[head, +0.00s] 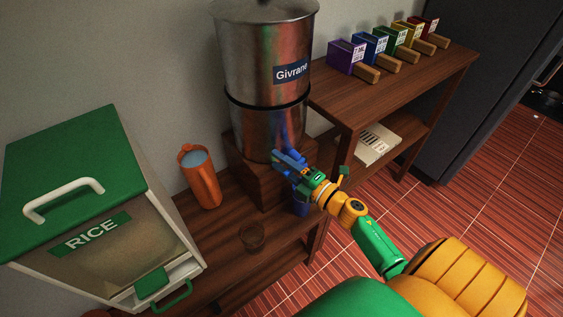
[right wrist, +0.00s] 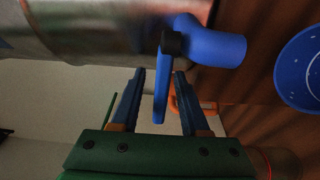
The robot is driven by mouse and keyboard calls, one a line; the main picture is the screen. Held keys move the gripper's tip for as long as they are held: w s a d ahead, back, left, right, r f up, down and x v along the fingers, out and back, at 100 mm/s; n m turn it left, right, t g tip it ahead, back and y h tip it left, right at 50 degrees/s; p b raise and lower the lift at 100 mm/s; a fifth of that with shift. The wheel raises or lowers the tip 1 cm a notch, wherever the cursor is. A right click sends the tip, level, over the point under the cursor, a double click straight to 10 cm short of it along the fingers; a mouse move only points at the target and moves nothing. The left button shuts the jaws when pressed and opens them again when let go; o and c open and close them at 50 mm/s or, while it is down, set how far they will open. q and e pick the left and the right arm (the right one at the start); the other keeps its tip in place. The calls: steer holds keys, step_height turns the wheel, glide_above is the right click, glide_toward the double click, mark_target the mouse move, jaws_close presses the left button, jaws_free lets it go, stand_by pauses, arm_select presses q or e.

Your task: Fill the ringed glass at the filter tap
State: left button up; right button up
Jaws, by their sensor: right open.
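The steel filter dispenser labelled Givrane (head: 270,60) stands on a wooden block. Its blue tap (right wrist: 212,42) shows in the right wrist view, with a blue lever (right wrist: 161,85). My right gripper (head: 276,158) is at the tap; in its wrist view the jaws (right wrist: 160,75) are open with the lever between them, and I cannot tell if they touch it. My left gripper is out of view.
A blue round thing (right wrist: 303,68) is below the tap, partly hidden by my arm in the head view (head: 300,204). An orange jug (head: 200,178) stands left of the block; a rice bin (head: 85,190) is further left. Several coloured boxes (head: 347,56) line the right shelf.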

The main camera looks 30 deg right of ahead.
steer(key=shift+c, duration=0.2)
steer(key=shift+s, duration=0.1)
jaws_close()
stand_by(1.0)
